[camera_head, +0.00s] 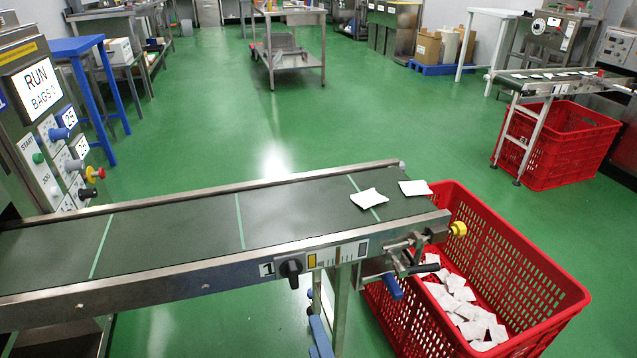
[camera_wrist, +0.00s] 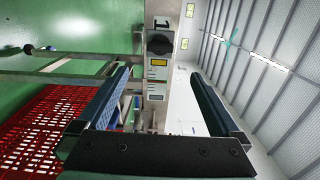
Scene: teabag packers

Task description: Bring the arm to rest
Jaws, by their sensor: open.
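My gripper (camera_wrist: 158,76) shows in the wrist view with its two fingers spread wide and nothing between them. Beyond the fingers are the black knob (camera_wrist: 160,44) and the scale panel on the conveyor's side, with a visible gap. In the head view the same knob (camera_head: 291,270) sits beside the number 1 on the side of the conveyor (camera_head: 180,222). I cannot clearly make out my gripper in the head view.
Two white teabags (camera_head: 369,198) lie on the belt's right end. A red crate (camera_head: 540,280) with several teabags stands below that end. It also shows in the wrist view (camera_wrist: 40,135). A control panel (camera_head: 45,120) reading RUN stands at left.

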